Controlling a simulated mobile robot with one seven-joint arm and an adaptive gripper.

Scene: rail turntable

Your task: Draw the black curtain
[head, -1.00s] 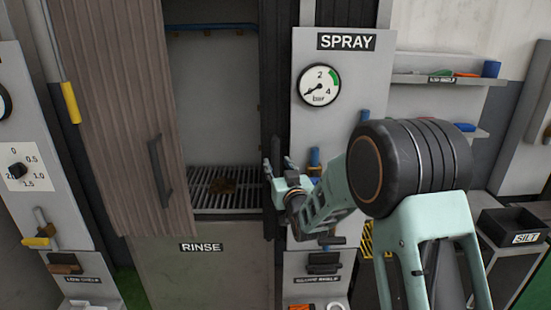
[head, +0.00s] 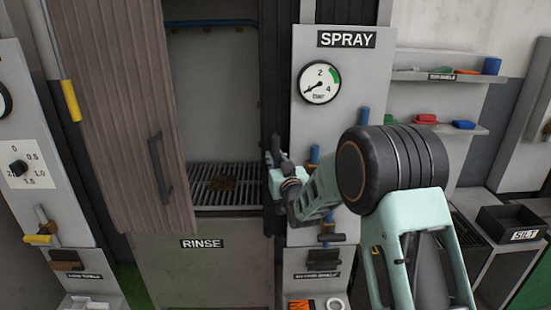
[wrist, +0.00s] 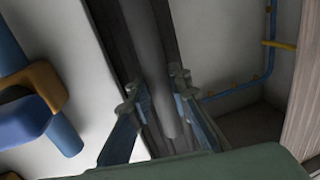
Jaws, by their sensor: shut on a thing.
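The black curtain (head: 274,80) shows in the head view as a narrow dark upright strip at the right side of the rinse bay, beside the SPRAY panel. My gripper (head: 274,152) is at this strip, at about the height of the grate. In the wrist view my gripper (wrist: 155,85) has one finger on each side of a long grey rounded upright bar (wrist: 147,40) with dark strips along it. The gripper is shut on this edge of the curtain. The exact contact is partly hidden by the fingers.
The SPRAY panel (head: 312,115), with gauge and blue-handled fittings, is close on the right.

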